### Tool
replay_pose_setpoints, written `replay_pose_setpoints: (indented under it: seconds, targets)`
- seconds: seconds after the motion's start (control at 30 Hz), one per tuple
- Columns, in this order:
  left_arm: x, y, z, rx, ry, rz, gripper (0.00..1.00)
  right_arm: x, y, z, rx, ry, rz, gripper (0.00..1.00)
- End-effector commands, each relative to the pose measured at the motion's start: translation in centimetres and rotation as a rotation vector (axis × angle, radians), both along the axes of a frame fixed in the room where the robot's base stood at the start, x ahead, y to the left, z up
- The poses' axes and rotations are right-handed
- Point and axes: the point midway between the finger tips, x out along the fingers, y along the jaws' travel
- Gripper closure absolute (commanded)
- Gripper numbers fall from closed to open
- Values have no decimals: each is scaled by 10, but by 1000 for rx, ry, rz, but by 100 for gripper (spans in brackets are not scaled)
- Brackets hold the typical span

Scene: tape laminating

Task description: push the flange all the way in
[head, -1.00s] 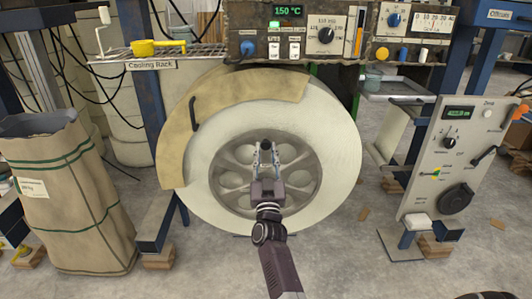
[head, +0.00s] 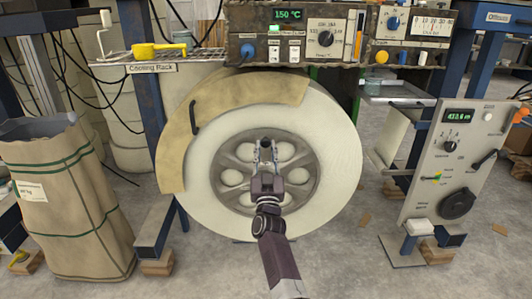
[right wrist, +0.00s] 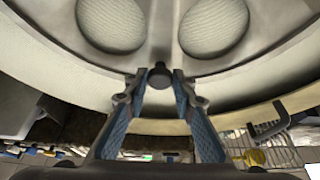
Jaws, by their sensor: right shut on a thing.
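The grey spoked flange (head: 238,152) sits at the centre of a large white roll (head: 335,125), facing me. How deep it sits is hard to judge. A dark knob (head: 265,142) sticks out at its hub; it also shows in the right wrist view (right wrist: 160,76). My right gripper (head: 265,151) reaches up from below to the hub, its fingers closed in on the knob. In the right wrist view its blue-padded fingers (right wrist: 160,88) converge at the knob, below two oval openings of the flange (right wrist: 178,62). My left gripper is not in view.
A tan curved guard (head: 240,92) with a black handle covers the roll's upper left. A control box (head: 300,48) reading 150 °C stands above. A sack (head: 60,200) is at left, a control panel (head: 450,165) at right. Floor beside the roll is mostly clear.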

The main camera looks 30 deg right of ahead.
Motion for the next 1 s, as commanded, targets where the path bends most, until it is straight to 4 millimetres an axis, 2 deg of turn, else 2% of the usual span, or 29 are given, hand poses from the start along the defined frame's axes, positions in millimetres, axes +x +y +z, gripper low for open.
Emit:
replay_pose_setpoints:
  seconds: [0.07, 0.1, 0.23, 0.57, 1.0]
  targets:
    - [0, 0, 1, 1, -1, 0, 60, 2, -2, 5, -1, -2, 1, 100]
    - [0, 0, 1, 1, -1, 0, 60, 2, -2, 5, -1, -2, 1, 73]
    - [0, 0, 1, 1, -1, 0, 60, 1, -2, 4, -1, -2, 0, 59]
    - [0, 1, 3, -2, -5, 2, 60, -1, 1, 1, -1, -1, 1, 58]
    - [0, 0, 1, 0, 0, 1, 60, -51, 31, -23, -1, -1, 1, 58]
